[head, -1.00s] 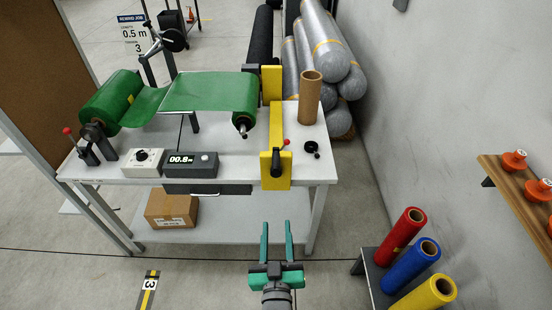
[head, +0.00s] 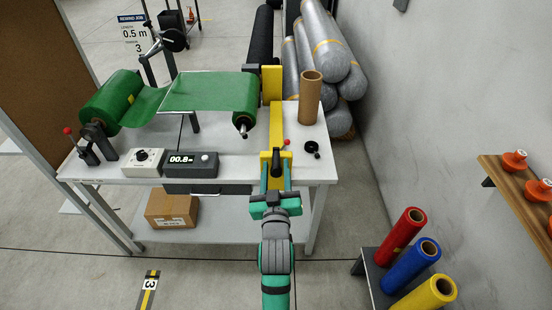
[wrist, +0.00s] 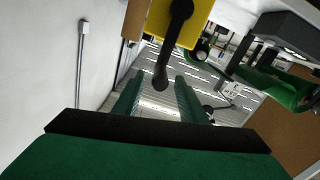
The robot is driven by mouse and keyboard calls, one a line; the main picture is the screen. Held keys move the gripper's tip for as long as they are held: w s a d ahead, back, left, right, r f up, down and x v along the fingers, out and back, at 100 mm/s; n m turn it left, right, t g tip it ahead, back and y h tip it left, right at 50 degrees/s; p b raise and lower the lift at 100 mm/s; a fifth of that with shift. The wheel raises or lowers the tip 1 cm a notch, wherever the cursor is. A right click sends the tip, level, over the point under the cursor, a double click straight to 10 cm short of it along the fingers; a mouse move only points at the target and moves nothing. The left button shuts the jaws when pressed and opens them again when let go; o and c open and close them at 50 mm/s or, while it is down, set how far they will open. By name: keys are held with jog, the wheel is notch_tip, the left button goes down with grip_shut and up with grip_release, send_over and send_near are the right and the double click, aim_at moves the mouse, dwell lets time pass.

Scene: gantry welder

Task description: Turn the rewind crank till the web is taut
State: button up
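The rewind crank (head: 276,163) is a black arm with a handle on the front of a yellow bracket (head: 272,125). In the wrist view the crank (wrist: 172,45) hangs down from the yellow plate, its knob low. My gripper (head: 276,174) is open in front of the bracket, one finger on each side of the handle as seen from the head; contact cannot be told. In the wrist view its fingers (wrist: 161,88) are apart, with the knob between their tips. The green web (head: 205,92) runs from the left roll (head: 112,102) to the right roll (head: 244,97) and dips near the left roll.
A counter box (head: 190,164) reads 00.8 m, beside a white dial box (head: 144,162). A cardboard core (head: 310,98) and a black knob (head: 312,149) are on the table right of the bracket. Coloured rolls (head: 410,262) stand at the lower right.

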aim_at(276, 159)
jog(key=shift+w, duration=2.3)
grip_shut()
